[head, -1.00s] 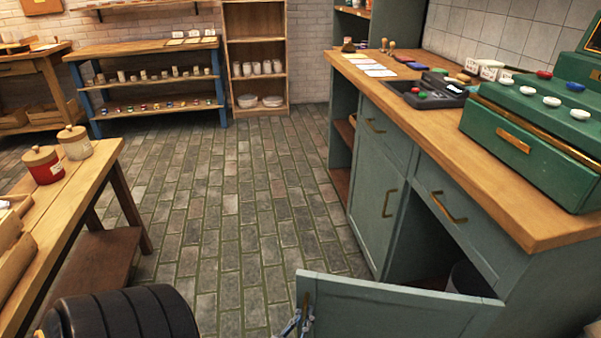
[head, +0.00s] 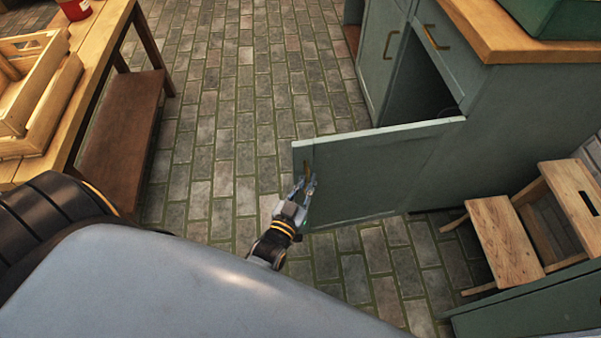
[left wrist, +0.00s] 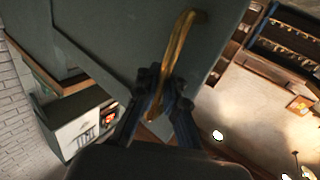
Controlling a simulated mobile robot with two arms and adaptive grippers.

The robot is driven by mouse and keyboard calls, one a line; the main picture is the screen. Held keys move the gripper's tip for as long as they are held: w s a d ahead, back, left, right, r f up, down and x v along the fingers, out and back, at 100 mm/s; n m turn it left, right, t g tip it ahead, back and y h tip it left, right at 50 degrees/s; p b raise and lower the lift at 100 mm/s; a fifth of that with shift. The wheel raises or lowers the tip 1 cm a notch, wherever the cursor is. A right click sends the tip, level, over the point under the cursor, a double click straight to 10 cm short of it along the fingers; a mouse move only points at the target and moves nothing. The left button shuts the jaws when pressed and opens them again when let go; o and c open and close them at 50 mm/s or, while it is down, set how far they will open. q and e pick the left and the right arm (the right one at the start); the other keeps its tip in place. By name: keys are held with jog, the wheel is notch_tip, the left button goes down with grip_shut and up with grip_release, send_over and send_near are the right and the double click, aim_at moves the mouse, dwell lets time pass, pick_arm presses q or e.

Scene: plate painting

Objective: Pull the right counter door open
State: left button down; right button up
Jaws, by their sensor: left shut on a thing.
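The right counter door (head: 385,170) is a grey-green panel standing swung well out from the counter (head: 500,110). The dark cupboard opening (head: 415,90) shows behind it. My left gripper (head: 305,184) is at the door's free edge, shut on the brass handle (head: 308,167). In the left wrist view the fingers (left wrist: 163,90) close around the lower part of the curved handle (left wrist: 180,42), in front of the door panel (left wrist: 110,30). My right gripper is not in view.
A wooden step stool (head: 505,235) stands right of the door. A wooden table (head: 85,75) with crates (head: 35,95) and a red jar (head: 75,8) is at the left. The brick floor (head: 235,110) between table and counter is clear.

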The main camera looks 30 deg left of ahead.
pick_arm(q)
jog(key=shift+s+a+f, duration=0.1)
jog(key=shift+a, duration=0.25)
jog(key=c, duration=1.7)
grip_release()
jog(key=shift+s, duration=0.1)
jog(key=shift+d, duration=0.1)
jog(key=s, duration=1.2)
jog(key=shift+d, duration=0.25)
